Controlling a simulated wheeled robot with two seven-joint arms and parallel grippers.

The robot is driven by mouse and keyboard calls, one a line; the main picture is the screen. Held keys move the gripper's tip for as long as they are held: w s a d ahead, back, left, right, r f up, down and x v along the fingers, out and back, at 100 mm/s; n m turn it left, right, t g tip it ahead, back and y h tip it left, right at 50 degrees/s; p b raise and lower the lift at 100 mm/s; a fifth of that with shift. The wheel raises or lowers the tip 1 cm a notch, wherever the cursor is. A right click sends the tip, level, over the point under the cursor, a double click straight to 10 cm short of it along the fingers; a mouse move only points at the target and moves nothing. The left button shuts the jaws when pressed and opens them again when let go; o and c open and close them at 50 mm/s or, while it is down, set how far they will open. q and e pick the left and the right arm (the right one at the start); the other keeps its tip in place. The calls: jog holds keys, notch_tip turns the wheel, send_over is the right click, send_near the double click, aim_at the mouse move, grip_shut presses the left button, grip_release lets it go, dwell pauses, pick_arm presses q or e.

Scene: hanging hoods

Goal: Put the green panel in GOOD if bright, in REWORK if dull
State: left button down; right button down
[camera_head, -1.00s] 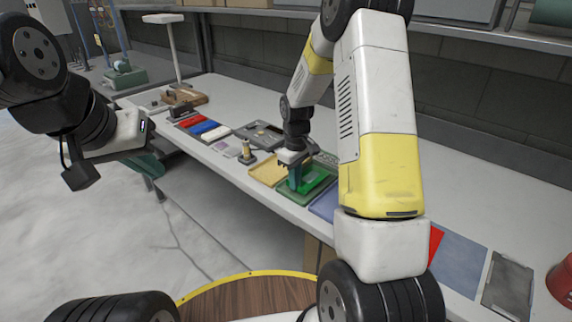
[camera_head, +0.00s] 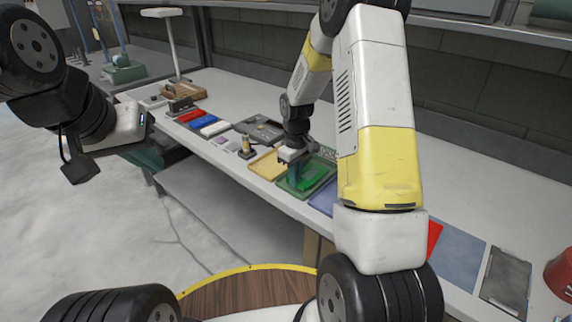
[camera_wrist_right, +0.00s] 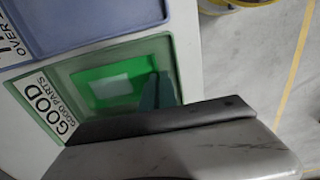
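The green panel (camera_wrist_right: 100,66) lies inside the green tray labelled GOOD (camera_wrist_right: 70,74) in the right wrist view. It is vivid green with a pale, shiny patch. In the head view the panel (camera_head: 316,178) also shows in the tray (camera_head: 296,193). My right gripper (camera_head: 294,176) points down into this tray, its teal fingers (camera_wrist_right: 158,92) at the panel's edge. I cannot tell whether they grip it or stand just beside it. My left gripper (camera_head: 150,158) hangs off the bench's front at the left, its fingers mostly hidden behind my wrist.
A blue tray (camera_wrist_right: 80,22), its label partly cut off, sits beside the GOOD tray. A yellow tray (camera_head: 266,164) lies on its other side. Red and blue pieces lie further left on the bench. A red object (camera_head: 560,271) stands far right. My right arm hides part of the bench.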

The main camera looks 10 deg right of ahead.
jog(key=shift+f, duration=0.3)
jog(key=c, duration=1.6)
grip_release()
jog(key=shift+o, duration=0.2)
jog(key=shift+r, duration=0.1)
jog(key=s+r+m+t, duration=0.1)
jog(key=s+r, duration=0.2)
jog(key=r, duration=0.6)
jog(key=s+r+m+t, duration=0.1)
jog(key=s+r, duration=0.2)
jog(key=r, duration=0.7)
jog(key=s+a+r+m+t+y, duration=0.1)
jog(key=s+r, duration=0.3)
jog(key=s, duration=0.4)
jog(key=s+a+r+m+t+y, duration=0.1)
jog(key=s+r+m+t, duration=0.2)
jog(key=s, duration=0.6)
jog(key=shift+s+r+m, duration=0.3)
jog(key=shift+r+m, duration=0.1)
jog(key=shift+r, duration=0.55)
